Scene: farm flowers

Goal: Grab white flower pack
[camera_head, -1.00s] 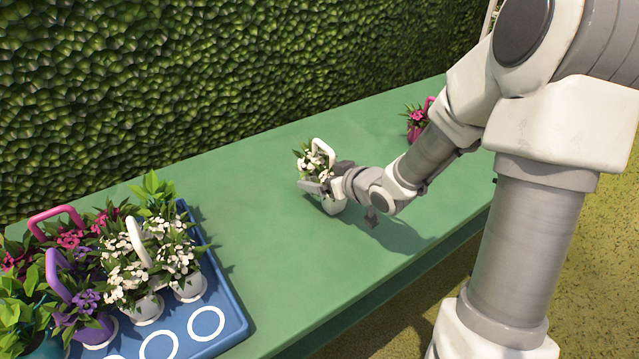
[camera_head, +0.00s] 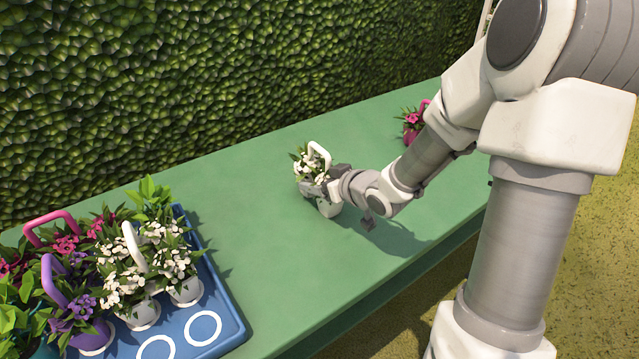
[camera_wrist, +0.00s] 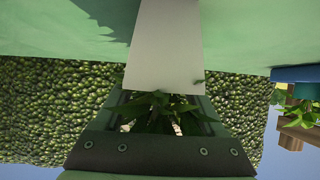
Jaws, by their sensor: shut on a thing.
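A white flower pack (camera_head: 312,160) with white blossoms, green leaves and a white arched handle is at the middle of the green table (camera_head: 270,220). My gripper (camera_head: 318,188) is shut on its pot, coming from the right. The pack stands about upright; its shadow lies to the right, and I cannot tell how far its base is above the table. In the wrist view the white pot (camera_wrist: 165,45) and some leaves show between the jaws, and the picture looks upside down.
A blue tray (camera_head: 225,318) with white ring marks at the left holds white, purple, pink and green plants. Two ring places at its front right are bare. A pink flower pack (camera_head: 413,122) stands at the far right. A green hedge (camera_head: 200,80) rises behind the table. The table between is clear.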

